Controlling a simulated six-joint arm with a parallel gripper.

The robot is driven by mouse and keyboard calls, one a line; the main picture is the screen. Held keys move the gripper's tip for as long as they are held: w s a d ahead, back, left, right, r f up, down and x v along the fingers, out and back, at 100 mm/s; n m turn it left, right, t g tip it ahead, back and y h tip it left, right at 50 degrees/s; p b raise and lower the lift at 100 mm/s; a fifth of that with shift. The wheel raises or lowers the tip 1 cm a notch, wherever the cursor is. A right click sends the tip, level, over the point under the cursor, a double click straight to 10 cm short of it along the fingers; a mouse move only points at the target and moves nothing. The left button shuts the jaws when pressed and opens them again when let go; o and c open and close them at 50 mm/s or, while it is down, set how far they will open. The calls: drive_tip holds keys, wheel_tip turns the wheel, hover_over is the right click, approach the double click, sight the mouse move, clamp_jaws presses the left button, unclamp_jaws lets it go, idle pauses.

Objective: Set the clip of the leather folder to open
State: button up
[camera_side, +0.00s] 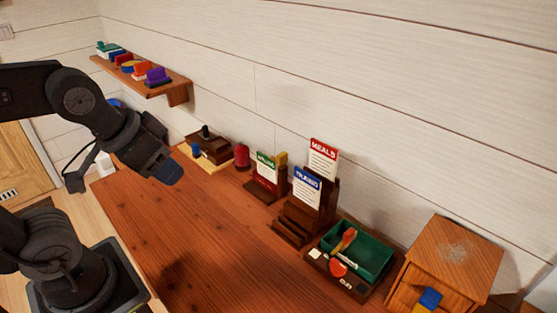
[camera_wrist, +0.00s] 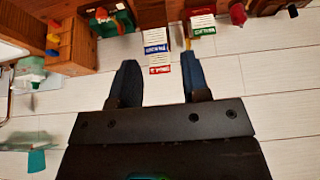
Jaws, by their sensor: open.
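My gripper (camera_side: 168,174) is in the air above the left part of the wooden desk, apart from everything on it. In the wrist view its two dark fingers (camera_wrist: 159,62) stand apart with nothing held between them. I cannot pick out a leather folder or its clip for certain in either view. A dark brown, box-like item (camera_side: 211,147) with a black knob and a blue part lies at the desk's back left, beyond the gripper; I cannot tell whether it is the folder.
Card holders with a green card (camera_side: 266,166), a blue card (camera_side: 307,187) and a red MEALS card (camera_side: 322,159) stand along the wall. A green tray (camera_side: 375,252) and wooden cabinet (camera_side: 455,255) are at right. A shelf (camera_side: 178,87) hangs upper left. The desk's front (camera_side: 170,225) is clear.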

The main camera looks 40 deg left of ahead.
drive_tip(key=shift+o, duration=0.4)
drive_tip(key=shift+o, duration=0.9)
drive_tip(key=shift+w+r, duration=0.25)
drive_tip(key=shift+o, duration=0.5)
drive_tip(key=w+r+n+g, duration=0.1)
drive_tip(key=w+r+n, duration=0.2)
drive_tip(key=w, duration=0.3)
drive_tip(key=shift+w+a+r+n, duration=0.2)
drive_tip(key=shift+w+a+n, duration=0.05)
drive_tip(key=shift+a+n, duration=0.1)
drive_tip(key=n+g, duration=0.5)
drive_tip(key=n, duration=0.9)
hover_over(282, 154)
wheel_tip(282, 154, down, 10)
wheel_tip(282, 154, down, 13)
drive_tip(key=shift+f, duration=0.1)
drive_tip(key=shift+c, duration=0.2)
clamp_jaws()
